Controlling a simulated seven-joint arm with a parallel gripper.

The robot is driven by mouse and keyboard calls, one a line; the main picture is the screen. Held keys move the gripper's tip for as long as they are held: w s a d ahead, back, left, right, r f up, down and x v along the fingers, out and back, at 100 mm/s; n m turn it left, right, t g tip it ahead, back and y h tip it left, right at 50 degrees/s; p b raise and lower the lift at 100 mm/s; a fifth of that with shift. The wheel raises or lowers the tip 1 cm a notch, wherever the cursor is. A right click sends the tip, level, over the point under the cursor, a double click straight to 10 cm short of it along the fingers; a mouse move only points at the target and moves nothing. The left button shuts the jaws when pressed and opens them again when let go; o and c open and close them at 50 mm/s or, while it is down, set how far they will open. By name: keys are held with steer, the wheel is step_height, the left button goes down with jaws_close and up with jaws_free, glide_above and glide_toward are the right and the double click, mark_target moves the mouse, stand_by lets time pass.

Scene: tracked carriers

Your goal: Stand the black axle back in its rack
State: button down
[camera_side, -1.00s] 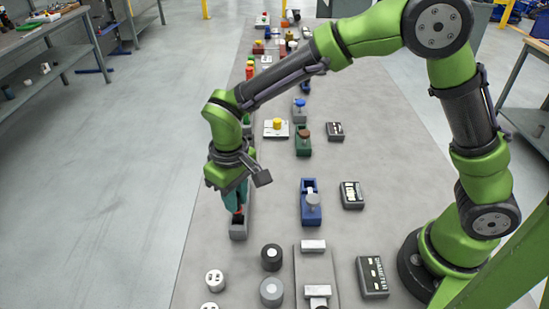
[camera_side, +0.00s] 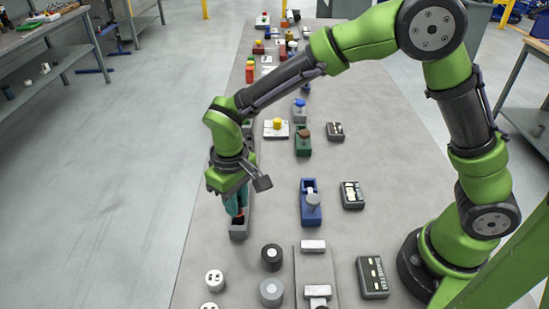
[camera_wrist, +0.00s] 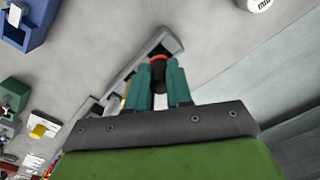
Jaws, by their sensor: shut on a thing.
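My gripper (camera_side: 236,206) points down near the left edge of the table, and its teal fingers also show in the wrist view (camera_wrist: 160,82). It is shut on the black axle (camera_wrist: 158,72), a dark cylinder with an orange-red ring at its end. The grey rack (camera_side: 239,229) is a long, narrow block under the gripper, with a dark opening at its near end. In the wrist view the rack (camera_wrist: 132,67) runs diagonally behind the fingers. The axle's end is at or just above this opening; I cannot tell whether it is inside.
A blue holder (camera_side: 311,208) and a green one (camera_side: 303,144) stand to the right. The table's left edge is close to the rack.

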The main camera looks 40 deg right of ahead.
steer(key=shift+f, duration=0.75)
stand_by(0.4)
steer(key=c, duration=0.9)
jaws_free()
steer(key=shift+c, duration=0.2)
steer(key=shift+o, duration=0.5)
steer(key=o, duration=0.4)
steer(key=shift+r, duration=3.5)
steer(key=shift+f, duration=0.1)
